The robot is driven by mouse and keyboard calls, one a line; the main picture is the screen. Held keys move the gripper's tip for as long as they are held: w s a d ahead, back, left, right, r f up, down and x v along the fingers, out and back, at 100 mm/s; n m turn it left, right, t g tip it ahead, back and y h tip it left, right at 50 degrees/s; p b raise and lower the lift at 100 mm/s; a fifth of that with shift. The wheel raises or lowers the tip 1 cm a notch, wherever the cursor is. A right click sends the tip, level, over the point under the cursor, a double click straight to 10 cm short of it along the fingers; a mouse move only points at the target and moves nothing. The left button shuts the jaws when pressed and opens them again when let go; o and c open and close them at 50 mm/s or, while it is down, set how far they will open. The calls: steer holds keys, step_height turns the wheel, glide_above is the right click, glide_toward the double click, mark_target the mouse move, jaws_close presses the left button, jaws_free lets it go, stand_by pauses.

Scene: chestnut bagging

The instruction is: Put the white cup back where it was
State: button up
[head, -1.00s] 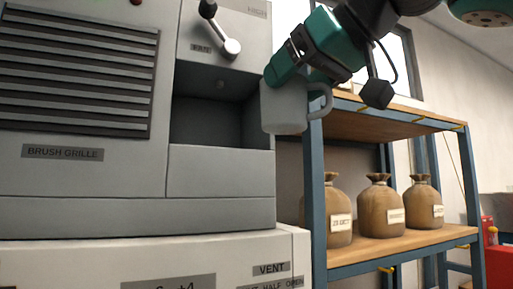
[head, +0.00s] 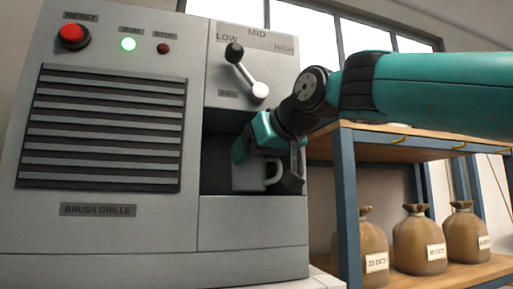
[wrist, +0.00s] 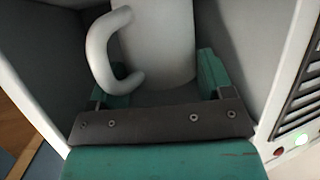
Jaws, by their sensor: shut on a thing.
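The white cup (wrist: 165,40) stands between the two jaws of my gripper (wrist: 155,85) in the wrist view, its handle (wrist: 100,50) to the left. In the head view the cup (head: 246,176) is inside the grey recess (head: 214,165) of the machine, partly hidden by my gripper (head: 265,155). My gripper is shut on the cup. Whether the cup's base touches the recess floor cannot be told.
The machine front has a lever (head: 245,72) just above the recess, a red reset button (head: 73,36), a lit green light (head: 128,44) and a brush grille (head: 103,128). A shelf (head: 345,190) with several sacks (head: 420,243) stands to the right.

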steer(key=shift+w+f, duration=0.1)
steer(key=shift+f, duration=0.15)
steer(key=shift+f, duration=0.1)
steer(key=o, duration=1)
steer(key=shift+f, duration=0.1)
steer(key=shift+s+d+r, duration=0.15)
steer(key=shift+s+r, duration=0.1)
steer(key=shift+r, duration=0.05)
steer(key=b+v, duration=0.3)
steer(key=v, duration=0.8)
steer(key=shift+s+d+r, duration=0.15)
steer(key=shift+s, duration=0.1)
